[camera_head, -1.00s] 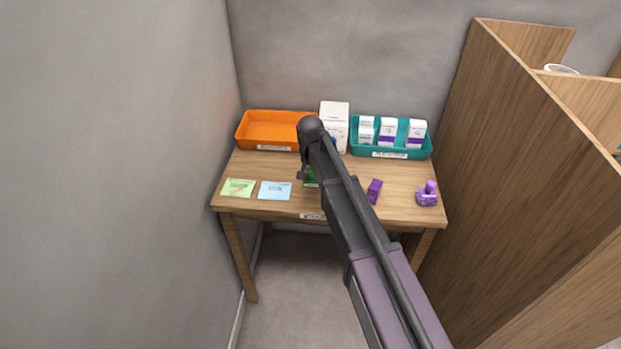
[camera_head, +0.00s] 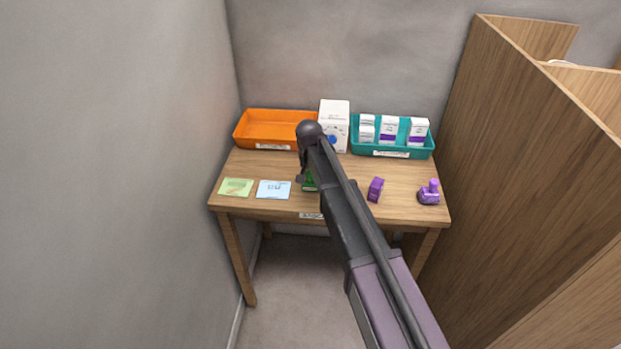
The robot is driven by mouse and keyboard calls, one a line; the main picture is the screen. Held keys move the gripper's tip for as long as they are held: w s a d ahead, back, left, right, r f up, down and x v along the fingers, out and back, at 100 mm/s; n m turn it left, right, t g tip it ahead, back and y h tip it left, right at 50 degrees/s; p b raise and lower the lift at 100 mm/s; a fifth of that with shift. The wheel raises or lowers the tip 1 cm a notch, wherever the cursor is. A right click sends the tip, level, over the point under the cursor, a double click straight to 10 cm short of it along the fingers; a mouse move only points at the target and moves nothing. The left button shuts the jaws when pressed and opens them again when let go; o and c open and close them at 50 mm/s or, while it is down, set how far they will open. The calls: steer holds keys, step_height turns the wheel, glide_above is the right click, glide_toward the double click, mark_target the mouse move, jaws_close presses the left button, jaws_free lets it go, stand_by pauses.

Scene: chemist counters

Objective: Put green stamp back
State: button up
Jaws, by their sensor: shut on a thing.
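The green stamp (camera_head: 309,182) shows as a small green patch at the middle of the wooden table, mostly hidden behind my arm. My gripper (camera_head: 301,178) points down at it and is shut on it; the fingers are largely hidden by my wrist and forearm. I cannot tell whether the stamp touches the tabletop or is just above it. A purple stamp (camera_head: 429,192) stands at the right of the table, and a small purple box (camera_head: 375,189) is left of it.
An orange tray (camera_head: 242,131) is empty at the back left. A teal tray (camera_head: 392,152) holds several white-and-purple boxes. A white carton (camera_head: 335,115) stands between them. A green note (camera_head: 236,187) and a blue note (camera_head: 273,189) lie front left. A wooden partition (camera_head: 500,150) borders the right.

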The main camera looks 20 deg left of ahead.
mark_target(310, 175)
steer(key=shift+f, duration=0.2)
steer(key=o, duration=0.9)
steer(key=shift+r, duration=0.2)
steer(key=r+p, duration=0.4)
steer(key=s+r+p, duration=0.1)
steer(key=r+p, duration=0.7)
steer(key=shift+s+d, duration=0.1)
steer(key=shift+s, duration=0.15)
stand_by(0.9)
